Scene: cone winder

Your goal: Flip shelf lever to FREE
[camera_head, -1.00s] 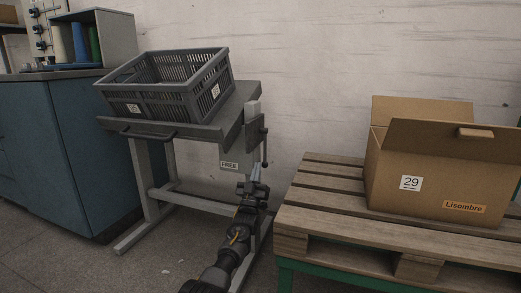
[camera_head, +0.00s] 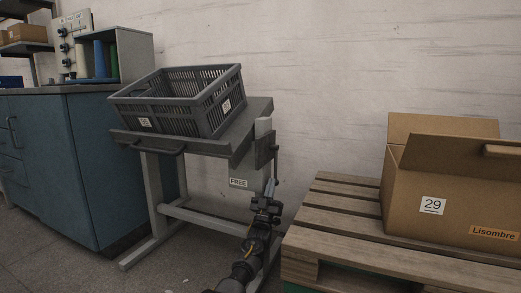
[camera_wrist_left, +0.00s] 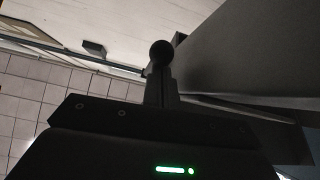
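The grey stand with a tilted shelf (camera_head: 250,122) is left of centre in the head view. My left gripper (camera_head: 270,186) points up beside the lever's lower end. Its fingers look together, as one narrow block. In the left wrist view the dark round knob (camera_wrist_left: 162,52) is just beyond the fingertips; contact is unclear. My right gripper is not seen.
A grey crate (camera_head: 205,118) sits on the shelf. A wooden pallet (camera_head: 335,205) with an open cardboard box (camera_head: 450,190) stands close on the right. A blue cabinet (camera_head: 90,150) is on the left. A white wall is behind.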

